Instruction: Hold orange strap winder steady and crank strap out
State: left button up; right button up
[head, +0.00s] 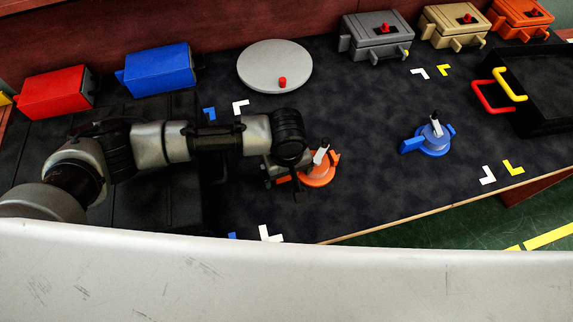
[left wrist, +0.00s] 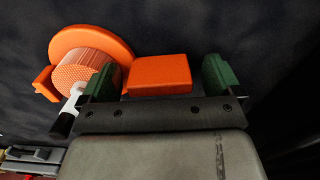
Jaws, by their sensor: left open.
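The orange strap winder (head: 319,177) stands on the dark table in the head view, its grey crank (head: 322,152) pointing up. It also shows in the left wrist view as an orange disc (left wrist: 88,42) with a ribbed strap roll and a black-ended crank handle (left wrist: 64,122). My left gripper (head: 286,182) is at the winder's left side. In the left wrist view my left gripper (left wrist: 160,80) is open, with the winder's blocky orange tab (left wrist: 158,72) between its green-padded fingers. Gaps show on both sides of the tab. My right gripper is not in view.
A blue winder (head: 434,140) stands to the right. A grey turntable (head: 274,67) with a red knob is behind. Red (head: 56,92) and blue (head: 159,69) boxes are at back left. A black tray (head: 540,85) is at right. The table's front edge is close to the orange winder.

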pick_arm(q)
jog(key=shift+c, duration=0.2)
jog(key=c, duration=1.2)
jog(key=shift+c, duration=0.2)
